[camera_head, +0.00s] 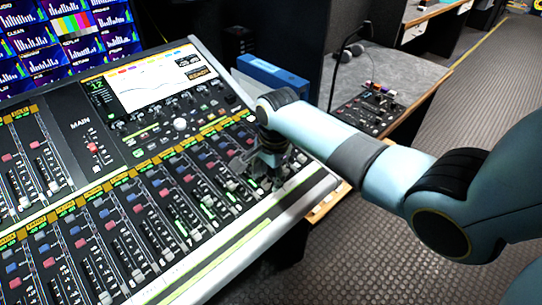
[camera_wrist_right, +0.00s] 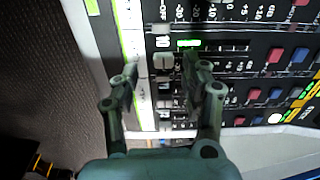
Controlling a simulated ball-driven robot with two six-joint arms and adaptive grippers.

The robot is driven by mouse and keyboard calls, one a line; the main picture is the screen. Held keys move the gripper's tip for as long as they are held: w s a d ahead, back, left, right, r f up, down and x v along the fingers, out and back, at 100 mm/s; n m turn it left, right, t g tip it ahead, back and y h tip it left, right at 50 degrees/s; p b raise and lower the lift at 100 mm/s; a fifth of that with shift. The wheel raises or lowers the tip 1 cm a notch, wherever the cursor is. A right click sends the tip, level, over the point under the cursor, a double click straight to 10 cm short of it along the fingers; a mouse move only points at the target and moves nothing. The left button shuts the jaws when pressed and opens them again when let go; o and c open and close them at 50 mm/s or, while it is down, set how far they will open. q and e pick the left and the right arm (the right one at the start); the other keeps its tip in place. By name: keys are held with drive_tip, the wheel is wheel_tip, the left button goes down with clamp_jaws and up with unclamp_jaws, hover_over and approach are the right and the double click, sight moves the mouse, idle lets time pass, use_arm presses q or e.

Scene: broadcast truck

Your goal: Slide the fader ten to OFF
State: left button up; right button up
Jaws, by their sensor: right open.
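The mixing console (camera_head: 228,237) fills the left and middle of the head view, with rows of faders on its sloped face. My right gripper (camera_head: 262,172) is low over the console's right end, among the last channel strips, and hides part of them. In the right wrist view the gripper (camera_wrist_right: 163,68) is open, with one finger on each side of a pale fader cap (camera_wrist_right: 163,60) near the strip's end by the console edge. I cannot read which fader is number ten. My left gripper is not in view.
A blue binder (camera_head: 272,76) stands behind the console. A grey desk (camera_head: 405,72) with a small black control box (camera_head: 368,110) is at the back right. Other fader caps stand close to my right gripper. Dark floor lies to the right.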

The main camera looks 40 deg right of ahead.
sight(273, 195)
wheel_tip(273, 195, up, 9)
drive_tip(key=s, duration=0.1)
drive_tip(key=shift+s+r, duration=0.15)
drive_tip(key=shift+s, duration=0.1)
drive_tip(key=shift+d, duration=0.1)
